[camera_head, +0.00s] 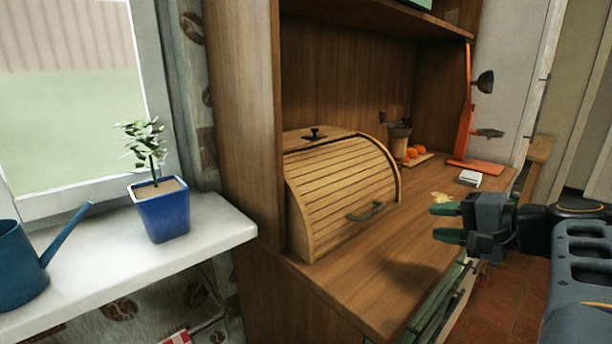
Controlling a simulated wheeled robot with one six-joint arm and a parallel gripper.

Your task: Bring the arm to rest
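My gripper (440,222) is on the right, pointing left, with its two green-tipped fingers spread apart and nothing between them. It is in front of the right part of the wooden counter (385,285) and appears to be above its front edge. My arm reaches in from the right edge of the view. The fingers are clear of the bread box.
A wooden roll-top bread box (340,190) stands shut on the counter. On the windowsill (110,265) stand a blue potted plant (160,210) and a blue watering can (22,265).

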